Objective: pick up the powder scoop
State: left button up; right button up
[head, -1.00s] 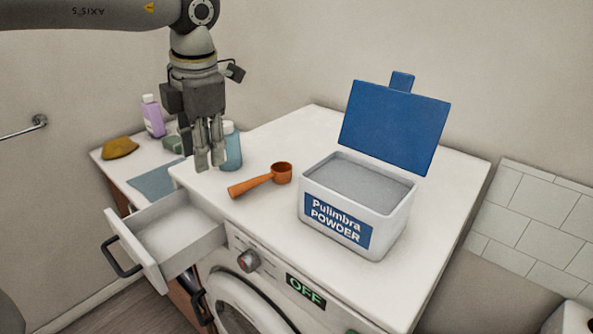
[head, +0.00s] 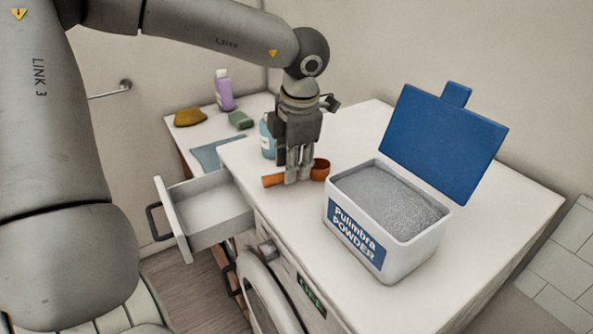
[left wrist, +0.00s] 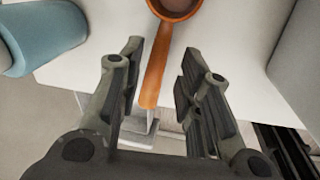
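The orange powder scoop (head: 321,170) lies on the white top, left of the powder box (head: 392,257). My left gripper (head: 297,180) points down over the scoop's handle and hides its middle in the head view. In the left wrist view my left gripper (left wrist: 162,55) has its fingers apart, with the scoop's handle (left wrist: 156,70) running between them and a gap on each side. The scoop's bowl is at the top edge of that view, partly cut off. My right gripper is not in view.
The powder box has its blue lid (head: 443,143) raised. A blue bottle (head: 267,138) stands close behind my left gripper. An open drawer (head: 215,214) sticks out at the left. A purple bottle (head: 224,92) and sponges stand farther back. The top's right side is clear.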

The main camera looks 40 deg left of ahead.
pick_arm(q)
jog(key=shift+a+f+p, duration=0.15)
jog(key=shift+f+p, duration=0.05)
jog(key=shift+f, duration=0.35)
jog(key=shift+a+f+p, duration=0.15)
jog(key=shift+f, duration=0.35)
jog(key=shift+w+a+f, duration=0.1)
jog(key=shift+a+f, duration=0.05)
jog(key=shift+f, duration=0.3)
jog(key=shift+c, duration=0.2)
jog(key=c, duration=0.5)
jog(key=shift+c, duration=0.4)
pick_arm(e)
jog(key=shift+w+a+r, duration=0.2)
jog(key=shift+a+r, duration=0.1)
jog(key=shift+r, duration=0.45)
pick_arm(q)
jog(key=shift+r, duration=0.2)
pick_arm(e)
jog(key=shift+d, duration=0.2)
